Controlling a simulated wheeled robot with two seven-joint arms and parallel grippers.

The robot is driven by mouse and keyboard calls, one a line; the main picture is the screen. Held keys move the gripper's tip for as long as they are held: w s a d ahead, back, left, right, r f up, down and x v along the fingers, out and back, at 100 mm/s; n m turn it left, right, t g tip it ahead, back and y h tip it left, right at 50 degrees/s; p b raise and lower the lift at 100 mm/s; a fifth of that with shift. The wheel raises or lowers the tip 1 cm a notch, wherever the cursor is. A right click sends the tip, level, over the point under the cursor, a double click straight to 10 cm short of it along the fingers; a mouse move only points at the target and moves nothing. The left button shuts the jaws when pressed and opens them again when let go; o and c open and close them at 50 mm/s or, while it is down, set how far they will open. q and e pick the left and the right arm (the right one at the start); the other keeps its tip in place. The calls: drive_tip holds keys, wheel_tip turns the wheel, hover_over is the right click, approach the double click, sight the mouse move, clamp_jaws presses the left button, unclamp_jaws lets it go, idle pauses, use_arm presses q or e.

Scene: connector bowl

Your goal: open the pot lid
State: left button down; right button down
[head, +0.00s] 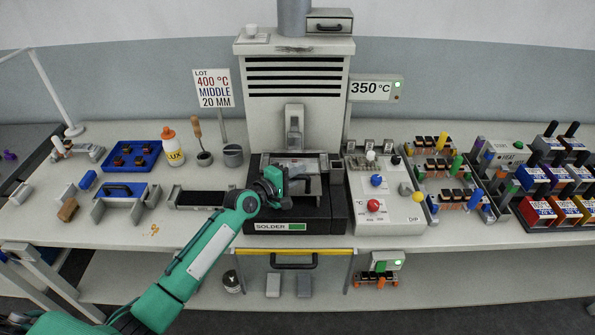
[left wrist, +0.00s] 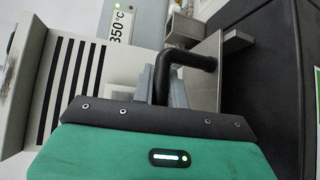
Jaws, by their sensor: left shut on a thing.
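The solder pot (head: 335,212) is a black block with a "SOLDER" label, standing in front of the vented hood. Its lid (head: 313,190) is a grey metal plate with a black bar handle. My left gripper (head: 297,180) is over the pot and shut on the lid handle. In the left wrist view the bent black handle (left wrist: 190,59) lies at the grey fingers (left wrist: 163,80), with the lid plate (left wrist: 208,75) beside it. My gripper hides part of the lid, and I cannot tell whether the lid is raised. My right gripper is not in view.
A control box (head: 390,222) with coloured knobs stands right of the pot. The hood (head: 294,100) rises behind. Racks and labelled blocks crowd the right side.

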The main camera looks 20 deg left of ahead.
use_arm(q)
drive_tip(key=c, duration=1.4)
unclamp_jaws()
drive_tip(key=shift+a, duration=0.1)
drive_tip(key=b+v, duration=0.2)
drive_tip(key=v, duration=1.1)
drive_tip(key=shift+s+a+b, duration=0.15)
drive_tip(key=shift+s+b, duration=0.15)
drive_tip(key=shift+s, duration=0.05)
